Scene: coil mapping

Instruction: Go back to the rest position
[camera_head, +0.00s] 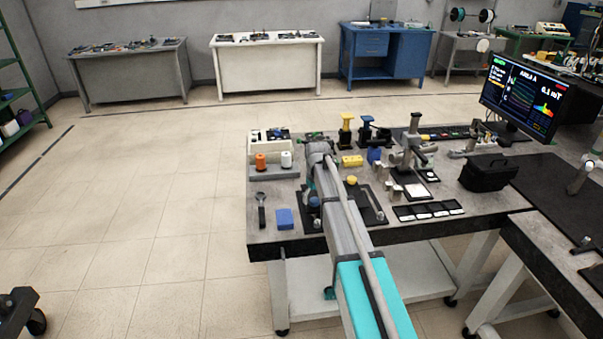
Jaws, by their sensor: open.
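My arm reaches from the bottom of the picture over the lab table (285,245), with its far joint above the middle of the table. My gripper (312,198) hangs down on the left side of the arm, over a dark plate. It is small and partly covered by my arm links, but it is open. I see nothing held in it. What lies right under it is hidden.
On the table are an orange spool (260,161), a white spool (286,160), a blue block (285,219), a yellow block (352,161), a grey stand (411,150) and a black bag (488,173). A monitor (523,93) stands at right. Floor at left is mostly clear.

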